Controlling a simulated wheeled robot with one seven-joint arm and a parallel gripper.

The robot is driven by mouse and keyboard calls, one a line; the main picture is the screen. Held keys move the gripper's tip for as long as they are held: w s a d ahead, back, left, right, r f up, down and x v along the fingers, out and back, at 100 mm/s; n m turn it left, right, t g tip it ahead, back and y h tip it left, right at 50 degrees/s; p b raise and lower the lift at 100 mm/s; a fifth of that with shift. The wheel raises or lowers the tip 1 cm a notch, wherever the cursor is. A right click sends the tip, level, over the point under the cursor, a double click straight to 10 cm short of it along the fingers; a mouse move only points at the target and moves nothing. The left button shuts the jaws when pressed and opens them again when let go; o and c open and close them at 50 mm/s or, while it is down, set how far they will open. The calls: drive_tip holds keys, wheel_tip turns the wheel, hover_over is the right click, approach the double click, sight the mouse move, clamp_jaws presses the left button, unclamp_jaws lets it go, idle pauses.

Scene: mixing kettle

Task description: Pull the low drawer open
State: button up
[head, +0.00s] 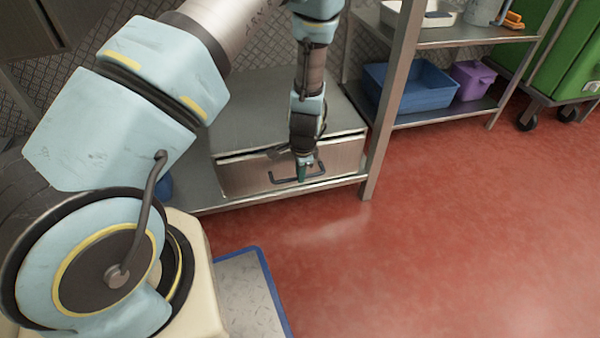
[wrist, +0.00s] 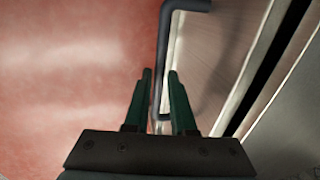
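The low drawer (head: 243,178) is a metal box front under a steel top, low on the left shelf unit. Its dark bar handle (head: 283,181) runs across the front. In the wrist view the handle (wrist: 164,45) runs down the middle, with the drawer front (wrist: 215,50) to its right. My gripper (head: 303,175) points down at the handle in the head view. In the wrist view its green fingers (wrist: 160,76) stand apart, one each side of the bar, with narrow gaps visible. I cannot tell how deep the bar lies between them. A dark gap shows along the drawer's upper edge.
A steel shelf post (head: 385,115) stands just right of the drawer. Beyond it, a blue bin (head: 410,88) and a purple bucket (head: 472,82) sit on a low shelf. A green wheeled container (head: 575,60) is at far right. The red floor (head: 430,230) in front is clear.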

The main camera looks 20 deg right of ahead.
clamp_jaws()
idle(1.0)
